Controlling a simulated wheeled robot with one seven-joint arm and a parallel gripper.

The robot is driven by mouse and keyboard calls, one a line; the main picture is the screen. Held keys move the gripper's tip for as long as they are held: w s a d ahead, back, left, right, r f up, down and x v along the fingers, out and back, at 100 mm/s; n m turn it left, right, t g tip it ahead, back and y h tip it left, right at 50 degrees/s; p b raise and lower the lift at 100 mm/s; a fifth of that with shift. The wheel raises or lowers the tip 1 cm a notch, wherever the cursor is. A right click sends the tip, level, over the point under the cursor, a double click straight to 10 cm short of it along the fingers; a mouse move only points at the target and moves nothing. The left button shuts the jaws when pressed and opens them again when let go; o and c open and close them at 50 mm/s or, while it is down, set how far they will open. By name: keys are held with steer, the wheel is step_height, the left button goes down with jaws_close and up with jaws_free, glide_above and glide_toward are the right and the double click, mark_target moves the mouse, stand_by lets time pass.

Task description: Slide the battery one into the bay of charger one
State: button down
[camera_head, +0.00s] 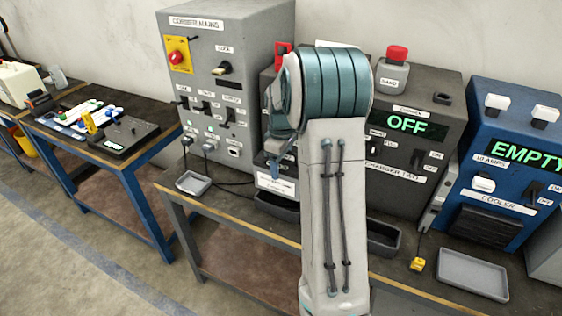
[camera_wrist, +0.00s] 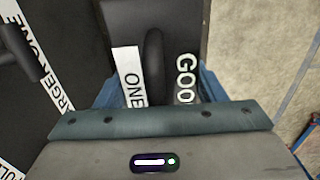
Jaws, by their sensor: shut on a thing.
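In the wrist view, my gripper (camera_wrist: 155,88) is shut on battery one (camera_wrist: 188,28), a dark block with a loop handle and white labels reading ONE and GOOD. A blue finger shows on either side of it. Charger one (camera_wrist: 80,75) is the dark panel at left, with its name on a diagonal white strip. In the head view, my arm covers most of charger one (camera_head: 267,92), between the grey mains cabinet and charger two. The battery is hidden there. I cannot see the bay opening or how deep the battery sits.
Charger two (camera_head: 432,95) shows OFF, and the blue cooler (camera_head: 510,150) shows EMPTY. The grey mains cabinet (camera_head: 240,60) stands at left of charger one. Small trays (camera_head: 473,275) and a yellow connector (camera_head: 417,264) lie on the bench. A second table (camera_head: 150,145) stands at left.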

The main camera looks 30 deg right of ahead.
mark_target(281, 187)
steer(key=shift+w+f+b, duration=0.1)
steer(key=shift+f+b, duration=0.85)
steer(key=shift+f, duration=0.6)
steer(key=shift+f+b, duration=2)
steer(key=shift+f, duration=1.05)
stand_by(1.0)
steer(key=shift+c, duration=1.2)
jaws_free()
steer(key=shift+s+f, duration=0.2)
step_height(281, 187, up, 14)
steer(key=shift+r, duration=0.1)
